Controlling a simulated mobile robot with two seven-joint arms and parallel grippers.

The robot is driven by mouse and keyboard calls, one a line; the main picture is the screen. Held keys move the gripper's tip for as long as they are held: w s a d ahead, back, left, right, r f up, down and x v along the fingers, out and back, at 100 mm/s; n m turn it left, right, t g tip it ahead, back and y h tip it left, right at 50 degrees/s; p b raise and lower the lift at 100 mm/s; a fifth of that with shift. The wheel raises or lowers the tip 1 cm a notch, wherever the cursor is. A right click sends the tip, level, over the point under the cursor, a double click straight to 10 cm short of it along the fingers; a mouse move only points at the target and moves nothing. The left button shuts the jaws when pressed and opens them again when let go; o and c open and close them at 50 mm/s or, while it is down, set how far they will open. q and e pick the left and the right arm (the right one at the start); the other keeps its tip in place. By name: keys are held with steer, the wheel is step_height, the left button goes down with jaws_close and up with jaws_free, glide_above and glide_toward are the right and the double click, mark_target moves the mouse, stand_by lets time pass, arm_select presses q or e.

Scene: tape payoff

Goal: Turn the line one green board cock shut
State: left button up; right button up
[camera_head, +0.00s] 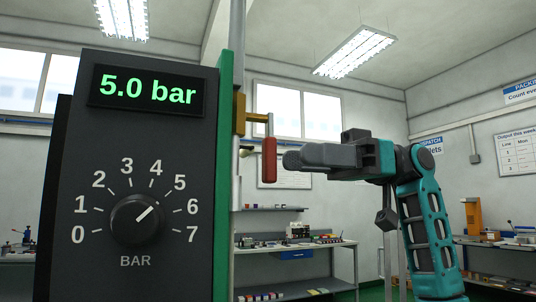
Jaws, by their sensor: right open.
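The green board (223,190) is seen nearly edge-on behind a dark pressure panel. A brass cock (240,113) sticks out from its right side near the top. A brass stem runs right from the cock to a red handle (269,160), which hangs downward. My right gripper (292,160) points left at the red handle from close by on its right. Its fingers are seen from the side and overlap one another, and it holds nothing that I can see. A small gap shows between fingertips and handle. My left gripper is out of view.
The dark pressure panel (140,270) fills the left side; its display (147,90) reads 5.0 bar, and its knob (138,219) points between 4 and 5. A workbench (340,244) with shelves stands behind. Open air lies around my right gripper.

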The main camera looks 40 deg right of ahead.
mark_target(275, 155)
steer(key=x, duration=0.6)
steer(key=shift+w, duration=0.15)
steer(key=shift+c, duration=0.2)
jaws_close()
